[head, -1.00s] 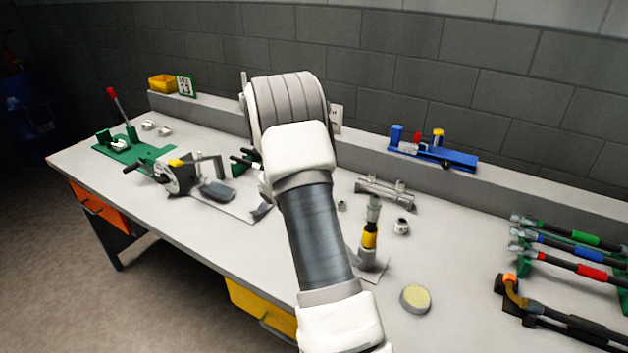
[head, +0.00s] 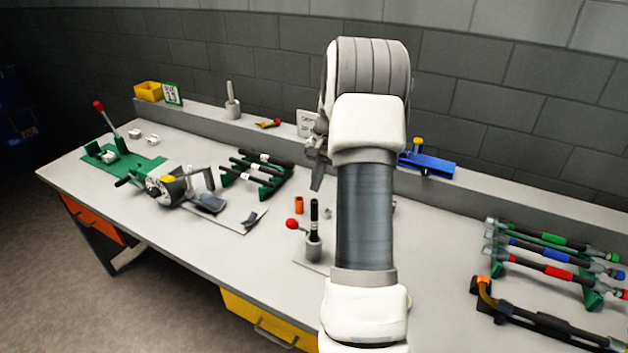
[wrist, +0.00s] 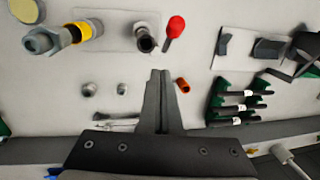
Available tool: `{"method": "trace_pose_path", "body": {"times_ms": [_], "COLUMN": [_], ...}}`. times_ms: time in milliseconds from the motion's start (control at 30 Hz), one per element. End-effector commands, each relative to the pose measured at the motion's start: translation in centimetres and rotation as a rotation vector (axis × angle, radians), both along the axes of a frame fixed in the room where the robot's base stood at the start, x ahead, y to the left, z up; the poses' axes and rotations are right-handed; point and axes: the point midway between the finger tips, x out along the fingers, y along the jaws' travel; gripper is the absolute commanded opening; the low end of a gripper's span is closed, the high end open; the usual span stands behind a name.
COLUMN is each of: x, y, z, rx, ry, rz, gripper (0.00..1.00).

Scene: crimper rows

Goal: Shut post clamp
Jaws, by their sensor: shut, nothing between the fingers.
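The likely post clamp (head: 314,248) is a grey upright socket with a black post (head: 314,212) in it and a lever with a red knob (head: 292,224) sticking out to its left. In the wrist view the clamp (wrist: 145,38) is seen from above, with its red knob (wrist: 176,26) beside it. My gripper (head: 317,183) hangs above the bench behind the clamp in the head view; its fingers (wrist: 158,76) are together and empty. In the wrist view they are apart from the clamp and its knob. My arm hides part of the bench right of the clamp.
A yellow-banded grey post (wrist: 82,32) stands near the clamp. A small orange cylinder (head: 299,205) and grey fittings (wrist: 90,89) lie nearby. A black-and-green rack (head: 258,170) is to the left; colored handles (head: 555,265) lie right. A blue fixture (head: 430,164) sits on the back ledge.

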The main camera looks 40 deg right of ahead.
Motion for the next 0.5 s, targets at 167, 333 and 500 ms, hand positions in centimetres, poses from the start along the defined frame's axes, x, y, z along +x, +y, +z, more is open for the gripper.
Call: {"method": "trace_pose_path", "body": {"times_ms": [167, 333, 500], "x": [0.3, 0.9, 1.2], "y": [0.6, 1.5, 3.3], "z": [-4.1, -6.9, -8.2], "rx": [0.004, 0.004, 0.002], "ry": [0.006, 0.005, 0.005], "rz": [0.001, 0.003, 0.003], "gripper": [0.00, 0.00, 0.00]}}
